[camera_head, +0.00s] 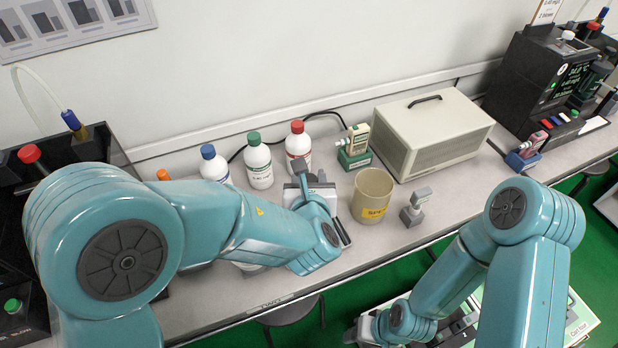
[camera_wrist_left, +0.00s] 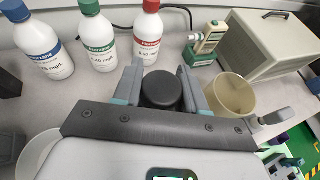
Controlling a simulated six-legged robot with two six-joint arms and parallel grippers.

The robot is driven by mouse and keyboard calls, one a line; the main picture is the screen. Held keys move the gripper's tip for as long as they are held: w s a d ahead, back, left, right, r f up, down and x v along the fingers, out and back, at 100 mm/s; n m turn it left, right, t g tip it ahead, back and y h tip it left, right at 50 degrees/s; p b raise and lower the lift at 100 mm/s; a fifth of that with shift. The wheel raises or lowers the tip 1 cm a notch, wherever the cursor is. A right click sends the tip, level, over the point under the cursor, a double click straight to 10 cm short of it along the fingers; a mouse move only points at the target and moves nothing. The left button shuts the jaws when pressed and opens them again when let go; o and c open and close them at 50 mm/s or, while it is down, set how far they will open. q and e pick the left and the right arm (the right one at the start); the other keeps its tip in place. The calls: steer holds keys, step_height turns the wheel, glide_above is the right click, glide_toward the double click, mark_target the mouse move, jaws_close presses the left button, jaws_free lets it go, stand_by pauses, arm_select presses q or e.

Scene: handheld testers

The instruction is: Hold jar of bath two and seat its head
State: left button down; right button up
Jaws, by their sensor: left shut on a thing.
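My left gripper (camera_head: 320,200) is over the bench near the bottles, partly hidden by its own arm. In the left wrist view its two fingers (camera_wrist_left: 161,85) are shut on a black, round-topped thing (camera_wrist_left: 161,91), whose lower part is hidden. I cannot tell from its top whether it is the jar. A dark bath unit (camera_head: 545,85) with a lit screen stands at the back right, and another dark unit (camera_head: 75,150) at the far left. My right gripper (camera_head: 372,328) is low at the bottom, below the bench edge; its jaws are unclear.
Blue-, green- and red-capped bottles (camera_head: 258,163) stand behind my left gripper. A beige tub (camera_head: 372,194) is just right of it, with a small grey tester (camera_head: 415,208) beyond. A tester in a green stand (camera_head: 355,148) and a beige box (camera_head: 434,140) are behind.

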stand_by(0.3)
arm_select(q)
steer(key=c, duration=0.5)
jaws_free()
steer(key=shift+c, duration=0.2)
